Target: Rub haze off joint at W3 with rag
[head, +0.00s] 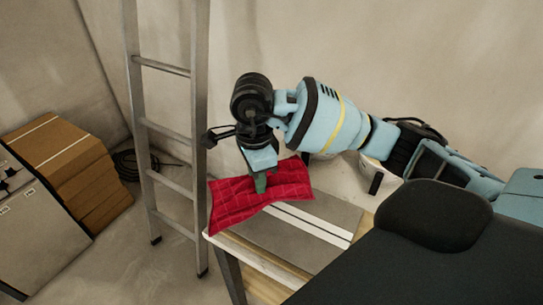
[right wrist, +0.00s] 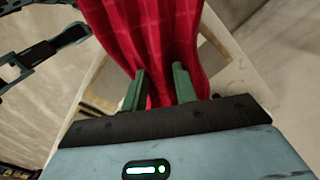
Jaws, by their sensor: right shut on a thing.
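A red checked rag (head: 236,201) lies over the left end of a grey tile board (head: 318,222) on a table. My right gripper (head: 261,184) is shut on the rag from above. In the right wrist view the rag (right wrist: 150,40) is pinched between the green fingers (right wrist: 158,85) and spreads out beyond them. White joint strips (head: 310,222) run across the grey board and pass under the rag. I cannot make out any W3 mark or haze, and the joint beneath the rag is hidden.
The wooden table edge (head: 262,262) runs along the front. A metal ladder (head: 168,125) stands left of the table, with stacked brown boxes (head: 75,170) farther left.

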